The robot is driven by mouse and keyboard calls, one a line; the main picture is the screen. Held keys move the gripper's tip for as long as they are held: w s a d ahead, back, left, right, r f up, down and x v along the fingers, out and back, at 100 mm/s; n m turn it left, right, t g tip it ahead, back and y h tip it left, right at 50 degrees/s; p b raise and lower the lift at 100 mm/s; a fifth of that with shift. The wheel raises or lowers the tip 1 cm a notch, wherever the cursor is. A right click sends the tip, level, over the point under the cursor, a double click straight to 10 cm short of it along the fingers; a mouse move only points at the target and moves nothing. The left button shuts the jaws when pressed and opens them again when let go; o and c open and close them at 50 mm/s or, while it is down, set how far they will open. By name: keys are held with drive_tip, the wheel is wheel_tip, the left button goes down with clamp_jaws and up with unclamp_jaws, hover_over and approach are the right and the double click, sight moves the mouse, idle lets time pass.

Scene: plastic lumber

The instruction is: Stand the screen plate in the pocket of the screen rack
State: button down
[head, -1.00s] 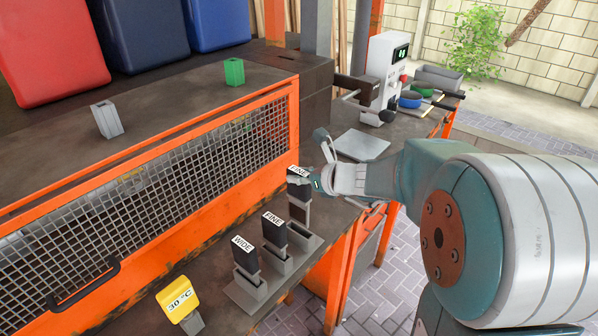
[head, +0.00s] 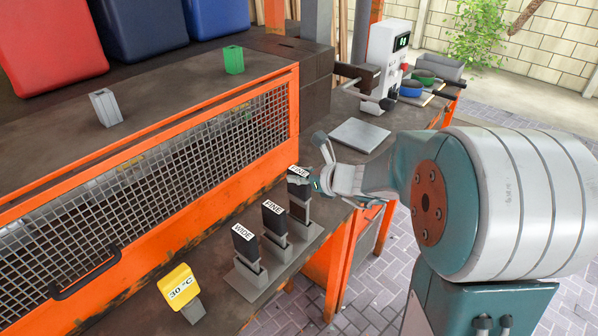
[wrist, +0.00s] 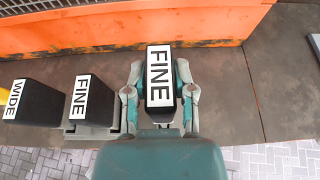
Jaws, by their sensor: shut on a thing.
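The screen plate (head: 298,187) is a dark upright block with a white FINE label on top. It also shows in the wrist view (wrist: 160,105), between both fingers. My gripper (head: 315,183) is shut on its upper part. The grey screen rack (head: 243,287) stands on the bench. A WIDE plate (head: 245,247) and another FINE plate (head: 274,222) stand in its pockets. The held plate is over the right-hand pocket, higher than the other plates. Its lower end is at the pocket's mouth; I cannot tell whether it is inside.
A yellow 30 °C sign (head: 180,284) stands left of the rack. An orange-framed mesh guard (head: 150,185) runs behind the rack. A flat grey plate (head: 358,135) and a white machine (head: 388,60) are farther along the bench. The bench's front edge is close to the rack.

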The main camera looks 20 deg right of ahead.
sight(299, 188)
drive_tip(key=shift+f, duration=1.95)
drive_tip(key=shift+c, duration=1.8)
unclamp_jaws()
